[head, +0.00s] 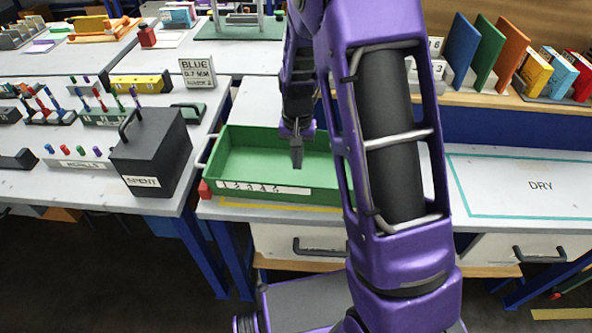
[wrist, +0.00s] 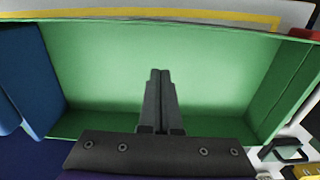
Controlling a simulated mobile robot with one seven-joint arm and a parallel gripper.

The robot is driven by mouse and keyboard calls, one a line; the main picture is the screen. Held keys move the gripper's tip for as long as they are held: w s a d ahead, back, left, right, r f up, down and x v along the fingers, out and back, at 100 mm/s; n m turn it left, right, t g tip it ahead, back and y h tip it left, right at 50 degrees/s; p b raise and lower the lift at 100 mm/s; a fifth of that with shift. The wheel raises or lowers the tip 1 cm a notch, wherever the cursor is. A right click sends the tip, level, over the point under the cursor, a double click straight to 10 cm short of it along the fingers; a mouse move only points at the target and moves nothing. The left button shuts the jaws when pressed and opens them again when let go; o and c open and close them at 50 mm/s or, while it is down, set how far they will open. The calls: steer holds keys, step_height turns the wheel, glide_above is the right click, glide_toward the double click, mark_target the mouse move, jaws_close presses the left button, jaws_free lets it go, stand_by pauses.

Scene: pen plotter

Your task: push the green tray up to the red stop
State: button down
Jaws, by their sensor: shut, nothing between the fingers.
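The green tray (head: 262,160) is an open box with a numbered white strip on its front wall. It stands on the white table, its right part hidden behind my arm in the head view. Its inside shows empty in the wrist view (wrist: 210,65). The red stop (head: 205,189) is a small block at the tray's front left corner; it shows at the upper right in the wrist view (wrist: 304,34). I cannot tell whether they touch. My gripper (head: 297,163) is shut and empty, pointing down over the tray's inside; its fingers show in the wrist view (wrist: 160,75).
A black box marked SPENT (head: 152,153) stands on the left table, beyond a gap. A yellow line (head: 290,206) runs along the table in front of the tray. An empty outlined DRY area (head: 520,185) lies to the right. A blue object (wrist: 22,75) is beside the tray.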

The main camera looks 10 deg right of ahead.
step_height(320, 180, up, 6)
steer(key=shift+s+r, duration=0.15)
steer(key=shift+r, duration=0.05)
steer(key=c, duration=1.2)
jaws_free()
steer(key=shift+c, duration=0.2)
steer(key=shift+o, duration=1.2)
steer(key=shift+s+d+n, duration=0.15)
steer(key=shift+n, duration=0.25)
steer(key=shift+o, duration=0.2)
steer(key=s+d+n, duration=0.1)
steer(key=n, duration=0.1)
steer(key=s+d+r+n+b, duration=0.1)
steer(key=n, duration=0.2)
steer(key=s+d+r+n, duration=0.1)
steer(key=n, duration=0.1)
steer(key=shift+s+r+t, duration=0.25)
steer(key=shift+s+t, duration=0.05)
steer(key=shift+s, duration=0.1)
steer(key=s+d+r+n+b, duration=0.2)
steer(key=s+n, duration=0.3)
steer(key=n, duration=0.5)
steer(key=shift+s+d+n, duration=0.2)
steer(key=shift+d+n, duration=0.1)
steer(key=shift+d, duration=0.4)
